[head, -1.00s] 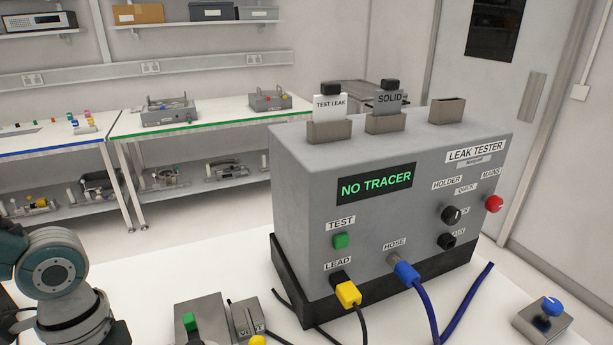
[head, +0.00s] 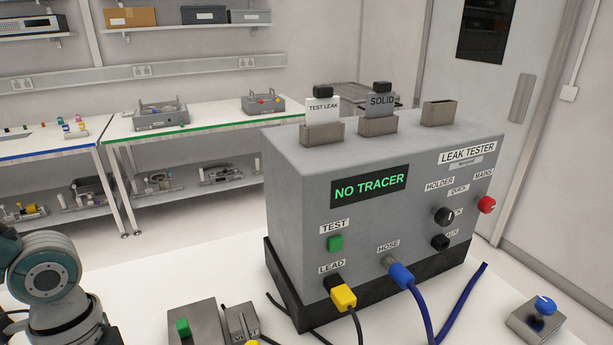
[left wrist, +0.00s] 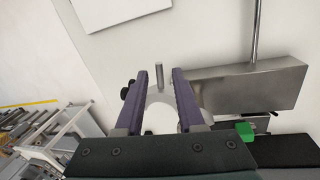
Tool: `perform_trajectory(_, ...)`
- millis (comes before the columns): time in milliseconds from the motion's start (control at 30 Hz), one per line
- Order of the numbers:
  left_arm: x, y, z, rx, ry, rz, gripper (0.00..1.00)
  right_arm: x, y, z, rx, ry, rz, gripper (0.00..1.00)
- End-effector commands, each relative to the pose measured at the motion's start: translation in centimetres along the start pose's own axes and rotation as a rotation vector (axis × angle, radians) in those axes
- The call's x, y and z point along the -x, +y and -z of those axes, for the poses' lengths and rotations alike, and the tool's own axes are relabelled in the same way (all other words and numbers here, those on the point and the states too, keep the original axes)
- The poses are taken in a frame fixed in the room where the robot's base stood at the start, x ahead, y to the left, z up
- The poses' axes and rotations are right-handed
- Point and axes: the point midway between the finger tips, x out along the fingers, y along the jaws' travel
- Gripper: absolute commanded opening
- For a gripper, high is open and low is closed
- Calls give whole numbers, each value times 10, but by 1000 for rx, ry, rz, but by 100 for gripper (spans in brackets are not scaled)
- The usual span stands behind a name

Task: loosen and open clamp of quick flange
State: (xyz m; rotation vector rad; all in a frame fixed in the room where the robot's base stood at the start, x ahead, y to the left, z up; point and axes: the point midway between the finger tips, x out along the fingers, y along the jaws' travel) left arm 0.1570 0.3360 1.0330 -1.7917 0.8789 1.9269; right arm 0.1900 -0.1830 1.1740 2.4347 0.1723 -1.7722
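In the left wrist view my left gripper (left wrist: 159,71) is open, its two dark fingers spread apart. Between and beyond the fingers is a pale grey round part (left wrist: 160,100) with a thin upright metal pin (left wrist: 159,69) above it. A black knob (left wrist: 127,89) shows just left of the left finger. These may belong to the flange and its clamp, but the fingers cover much of them and I cannot tell whether they touch. In the head view only my left arm shows at the lower left, and no clamp is seen. My right gripper is not in view.
A leak tester (head: 384,240) reading NO TRACER stands on the white table, with yellow lead (head: 343,297) and blue hose (head: 402,277) plugged in. A steel box with a green knob (head: 183,328) is at the front. A small blue-knobbed block (head: 535,322) is at right.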

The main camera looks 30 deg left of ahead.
Motion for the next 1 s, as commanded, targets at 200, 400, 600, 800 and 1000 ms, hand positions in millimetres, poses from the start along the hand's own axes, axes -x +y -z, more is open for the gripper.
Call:
perform_trajectory(200, 0, 0, 0, 0, 0, -1, 42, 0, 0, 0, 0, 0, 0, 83)
perform_trajectory(400, 14, 0, 0, -2, 0, 0, 42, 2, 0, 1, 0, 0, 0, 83)
perform_trajectory(600, 54, 0, -1, -5, -4, 2, 42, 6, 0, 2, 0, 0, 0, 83)
perform_trajectory(800, 88, -1, -1, -2, -2, 2, 42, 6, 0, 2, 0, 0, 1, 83)
perform_trajectory(1000, 99, 0, 0, 0, -1, -2, 42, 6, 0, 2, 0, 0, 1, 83)
